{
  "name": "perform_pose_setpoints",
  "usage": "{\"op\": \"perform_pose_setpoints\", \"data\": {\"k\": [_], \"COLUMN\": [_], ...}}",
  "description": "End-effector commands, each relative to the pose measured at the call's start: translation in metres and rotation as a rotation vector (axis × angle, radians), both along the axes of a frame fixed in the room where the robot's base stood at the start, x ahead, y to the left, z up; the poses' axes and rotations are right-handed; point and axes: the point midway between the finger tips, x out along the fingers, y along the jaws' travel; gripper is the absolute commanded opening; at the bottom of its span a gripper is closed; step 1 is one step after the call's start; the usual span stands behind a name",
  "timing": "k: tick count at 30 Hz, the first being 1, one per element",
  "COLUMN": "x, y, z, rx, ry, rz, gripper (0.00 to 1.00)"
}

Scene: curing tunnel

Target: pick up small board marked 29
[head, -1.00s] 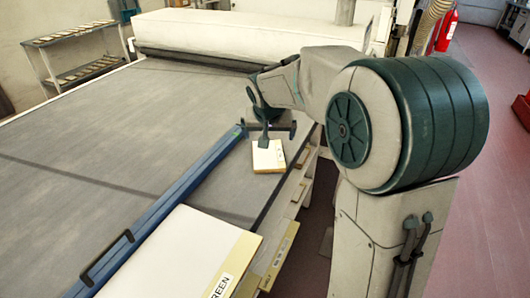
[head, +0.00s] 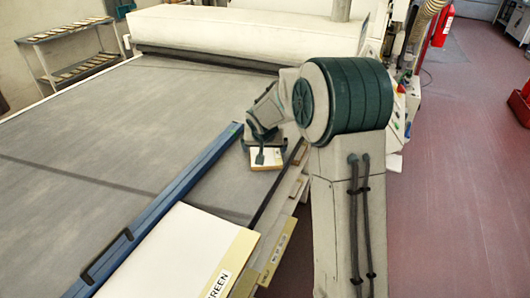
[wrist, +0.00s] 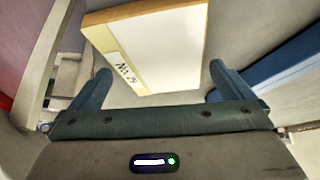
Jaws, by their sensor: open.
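The small board (head: 266,162) is pale with a tan edge band. It lies flat on the grey bed near its right edge. In the wrist view the board (wrist: 160,45) carries a label (wrist: 127,72) that appears to read No 29. My gripper (wrist: 160,75) is open, with a finger on either side of the board's near end and gaps on both sides. In the head view my gripper (head: 263,152) is over the board and hides part of it. I cannot tell its exact height above the board.
A blue bar (head: 165,205) runs along the bed (head: 75,130) left of the board. Labelled drawers (head: 277,250) line the bed's side. The white tunnel housing (head: 230,25) stands behind.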

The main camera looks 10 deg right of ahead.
Motion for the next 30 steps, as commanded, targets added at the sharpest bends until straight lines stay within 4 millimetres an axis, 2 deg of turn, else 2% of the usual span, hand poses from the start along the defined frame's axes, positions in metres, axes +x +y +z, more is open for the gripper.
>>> {"op": "perform_pose_setpoints", "data": {"k": [4,12,13,16,25,30], "x": [0.007,0.009,0.009,0.009,0.009,0.010], "y": [-0.002,-0.002,-0.002,-0.002,-0.002,-0.003], "z": [-0.013,-0.015,-0.015,-0.015,-0.014,-0.004], "rx": [0.000,0.000,0.000,0.000,0.000,-0.001], "ry": [0.000,-0.002,-0.002,-0.002,-0.002,-0.004], "rz": [0.001,0.000,0.000,0.000,0.000,-0.001], "gripper": [1.00,1.00,0.97,0.69,0.69,0.69]}}
